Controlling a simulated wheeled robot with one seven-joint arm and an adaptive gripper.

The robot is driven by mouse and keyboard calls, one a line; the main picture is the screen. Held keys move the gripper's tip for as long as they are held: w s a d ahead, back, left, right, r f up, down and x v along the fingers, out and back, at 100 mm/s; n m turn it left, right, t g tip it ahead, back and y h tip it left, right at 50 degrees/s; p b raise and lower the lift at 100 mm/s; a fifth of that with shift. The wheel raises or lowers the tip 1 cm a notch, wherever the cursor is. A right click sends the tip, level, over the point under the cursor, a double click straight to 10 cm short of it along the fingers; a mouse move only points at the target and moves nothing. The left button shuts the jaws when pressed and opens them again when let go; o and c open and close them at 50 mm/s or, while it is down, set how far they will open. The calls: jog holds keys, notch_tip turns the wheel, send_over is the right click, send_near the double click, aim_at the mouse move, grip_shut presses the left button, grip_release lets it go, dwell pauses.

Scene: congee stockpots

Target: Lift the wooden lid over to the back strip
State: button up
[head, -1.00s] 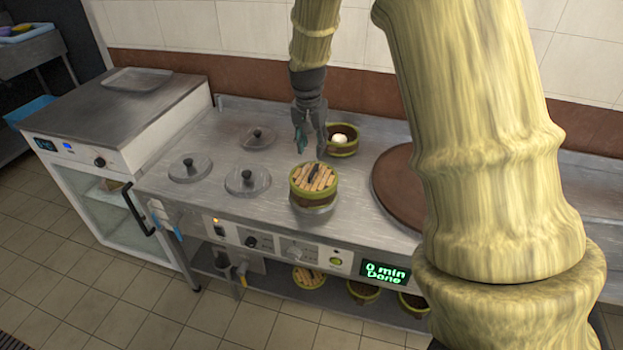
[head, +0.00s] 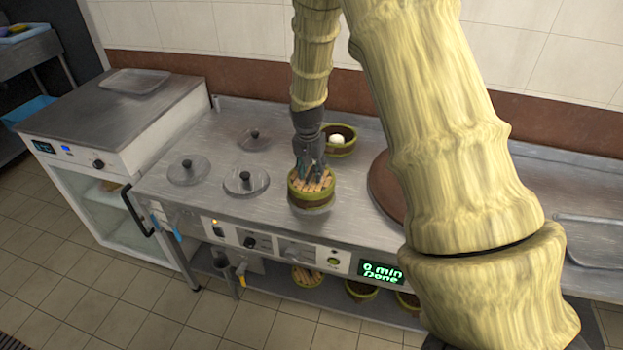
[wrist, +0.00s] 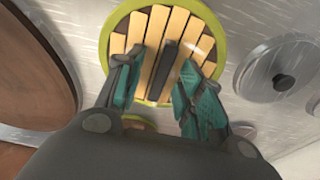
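The wooden lid (head: 312,180) has pale slats and a green rim, and lies on top of the round steamer basket (head: 311,202) near the front of the steel counter. In the wrist view the lid (wrist: 190,22) shows a dark bar handle (wrist: 164,68) across its middle. My gripper (head: 309,174) is low over the lid. In the wrist view its two teal fingertips (wrist: 158,78) are apart, one on each side of the handle, and I see a gap between them and it. The back strip (head: 285,112) is the bare steel along the rear of the counter, partly hidden by my arm.
Several grey pot lids with black knobs (head: 246,182) sit left of the basket. An open basket with a white item (head: 337,139) stands behind it. A large brown round cover (head: 386,190) lies to the right. More baskets (head: 307,276) sit on the shelf below.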

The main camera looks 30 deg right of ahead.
jog(key=shift+f, duration=0.1)
grip_shut()
dwell(0.4)
